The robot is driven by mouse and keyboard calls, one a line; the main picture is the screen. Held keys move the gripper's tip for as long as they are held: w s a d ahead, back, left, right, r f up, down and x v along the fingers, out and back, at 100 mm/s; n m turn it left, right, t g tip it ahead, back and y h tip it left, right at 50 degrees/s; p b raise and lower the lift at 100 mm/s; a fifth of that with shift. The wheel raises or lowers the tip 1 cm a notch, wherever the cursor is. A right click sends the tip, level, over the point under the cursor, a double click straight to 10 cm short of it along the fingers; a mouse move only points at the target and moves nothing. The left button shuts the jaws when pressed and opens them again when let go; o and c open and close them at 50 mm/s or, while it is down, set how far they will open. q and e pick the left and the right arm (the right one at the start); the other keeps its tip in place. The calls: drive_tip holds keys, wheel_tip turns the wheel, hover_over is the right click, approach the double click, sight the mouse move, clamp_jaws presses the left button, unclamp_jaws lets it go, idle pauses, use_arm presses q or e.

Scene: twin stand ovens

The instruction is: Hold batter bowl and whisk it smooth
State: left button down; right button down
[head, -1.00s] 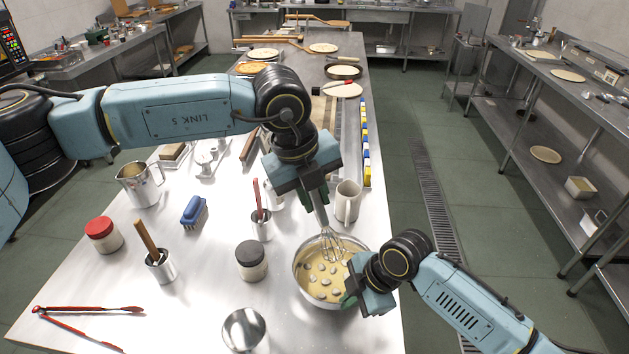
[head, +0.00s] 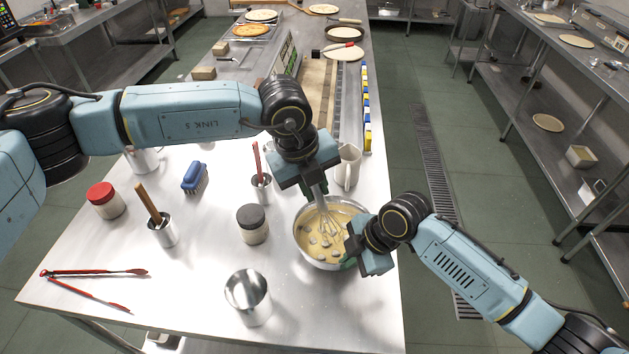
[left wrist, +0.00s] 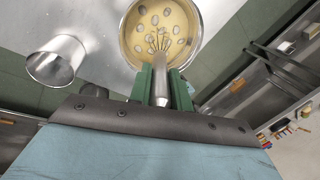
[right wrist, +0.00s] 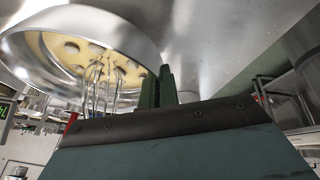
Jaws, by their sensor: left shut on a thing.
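The steel batter bowl (head: 299,246) stands at the table's right edge, with yellow batter (head: 312,226) and several greyish lumps in it. My left gripper (head: 316,189) is above the bowl, shut on the whisk's (head: 323,212) steel handle. The whisk slants down and its wires are in the batter. The left wrist view shows the handle (left wrist: 160,82) between the green fingers. My right gripper (head: 352,256) is at the bowl's right rim, fingers close together. In the right wrist view they (right wrist: 158,88) meet the rim of the bowl (right wrist: 125,30); the grip itself is partly hidden.
An empty steel cup (head: 248,297) and a dark-lidded jar (head: 252,224) stand left of the bowl.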

use_arm(q)
drive_tip(key=shift+f, duration=0.15)
drive_tip(key=shift+s+a+f, duration=0.1)
drive_tip(key=shift+f, duration=0.3)
idle(0.8)
